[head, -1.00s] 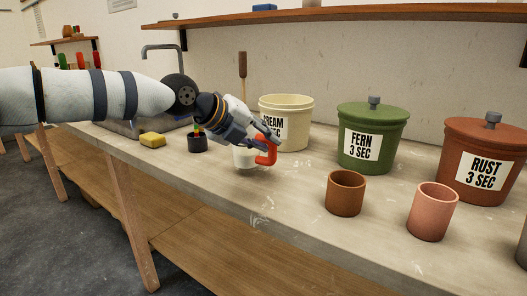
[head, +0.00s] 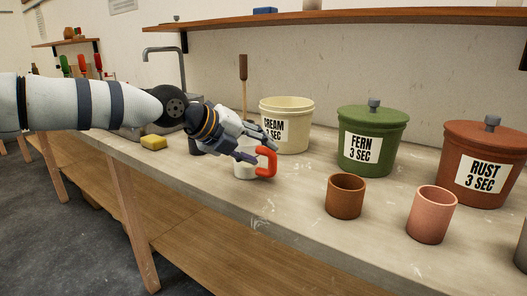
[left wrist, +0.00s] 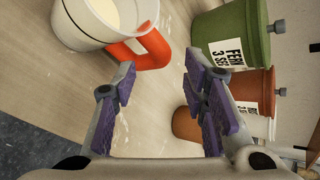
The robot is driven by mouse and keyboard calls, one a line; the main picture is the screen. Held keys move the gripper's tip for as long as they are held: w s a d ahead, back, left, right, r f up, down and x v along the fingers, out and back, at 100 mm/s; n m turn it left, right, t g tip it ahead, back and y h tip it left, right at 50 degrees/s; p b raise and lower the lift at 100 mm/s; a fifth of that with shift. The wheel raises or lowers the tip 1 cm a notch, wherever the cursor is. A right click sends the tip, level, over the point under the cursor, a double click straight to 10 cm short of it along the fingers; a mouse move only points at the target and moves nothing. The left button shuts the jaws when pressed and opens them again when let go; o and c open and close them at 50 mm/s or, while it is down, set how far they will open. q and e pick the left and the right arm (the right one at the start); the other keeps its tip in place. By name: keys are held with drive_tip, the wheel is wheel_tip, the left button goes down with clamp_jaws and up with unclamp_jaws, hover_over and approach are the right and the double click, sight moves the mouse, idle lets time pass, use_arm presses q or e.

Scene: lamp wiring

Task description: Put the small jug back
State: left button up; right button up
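The small jug (head: 243,171) is white with a red-orange handle (head: 267,161) and appears upright on the worktop in front of the cream bucket. In the left wrist view the jug (left wrist: 88,22) shows at upper left, with pale cream inside. Its handle (left wrist: 150,50) points toward my fingers. My left gripper (head: 257,146) is at the handle, fingers spread. In the left wrist view the open left gripper (left wrist: 160,75) has nothing between its purple pads; the handle is just beyond the left fingertip, and I cannot tell whether they touch. My right gripper is not in view.
The cream bucket (head: 287,108), lidded green FERN bucket (head: 392,124) and lidded RUST bucket (head: 484,141) stand along the back. A brown cup (head: 345,198) and a pink cup (head: 431,217) stand in front. A dark cup (head: 193,146) and yellow sponge (head: 153,142) are left of the jug.

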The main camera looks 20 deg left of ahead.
use_arm(q)
drive_tip(key=p+v, duration=0.1)
drive_tip(key=v, duration=0.8)
drive_tip(key=shift+s+r, duration=0.2)
drive_tip(key=shift+s, duration=0.05)
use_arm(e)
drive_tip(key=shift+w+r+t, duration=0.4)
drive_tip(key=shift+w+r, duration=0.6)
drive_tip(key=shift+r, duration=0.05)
use_arm(q)
drive_tip(key=shift+a, duration=0.15)
